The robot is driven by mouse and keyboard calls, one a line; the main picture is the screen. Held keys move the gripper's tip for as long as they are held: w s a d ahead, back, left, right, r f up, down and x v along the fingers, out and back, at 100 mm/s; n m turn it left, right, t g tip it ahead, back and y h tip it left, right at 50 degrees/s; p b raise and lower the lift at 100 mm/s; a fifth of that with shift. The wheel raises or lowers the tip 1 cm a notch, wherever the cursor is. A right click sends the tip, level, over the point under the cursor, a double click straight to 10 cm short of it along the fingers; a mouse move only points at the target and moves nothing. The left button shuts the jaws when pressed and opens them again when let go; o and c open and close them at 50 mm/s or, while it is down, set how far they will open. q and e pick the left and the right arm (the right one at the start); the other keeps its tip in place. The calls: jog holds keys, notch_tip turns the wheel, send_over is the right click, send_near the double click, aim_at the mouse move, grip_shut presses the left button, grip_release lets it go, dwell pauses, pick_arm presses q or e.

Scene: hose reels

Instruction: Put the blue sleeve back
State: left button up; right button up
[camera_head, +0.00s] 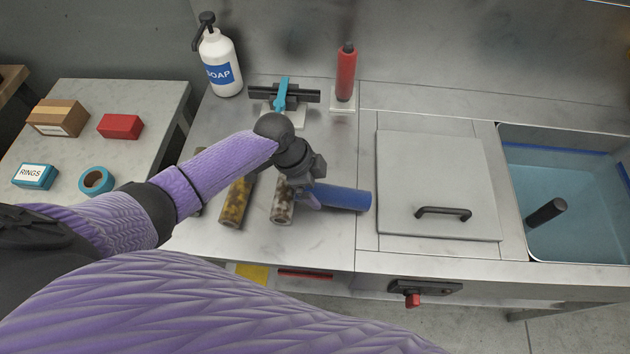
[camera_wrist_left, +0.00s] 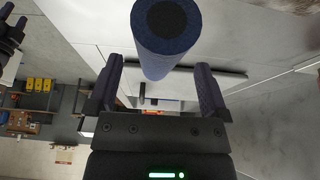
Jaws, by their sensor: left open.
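The blue sleeve (camera_head: 345,198) is a blue cylinder lying on its side over the steel counter, near the left edge of the lidded section. My left gripper (camera_head: 311,196) is at its left end and hides that end. In the left wrist view the blue sleeve (camera_wrist_left: 165,45) has a dark round end and sits between the fingertips of my left gripper (camera_wrist_left: 159,66). The fingers are open, with a gap showing on each side. I cannot tell whether the sleeve touches the counter.
A mottled yellow roll (camera_head: 236,202) and a mottled brown-white roll (camera_head: 283,204) lie left of the sleeve. Behind stand a soap bottle (camera_head: 219,65), a teal-handled black fixture (camera_head: 281,95) and a red cylinder (camera_head: 346,75). A handled lid (camera_head: 437,175) and a water basin (camera_head: 570,190) are right.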

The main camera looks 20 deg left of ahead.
pick_arm(q)
jog(key=p+v, duration=0.3)
jog(key=v, duration=0.9)
jog(key=shift+r, duration=0.4)
jog(key=shift+a, duration=0.1)
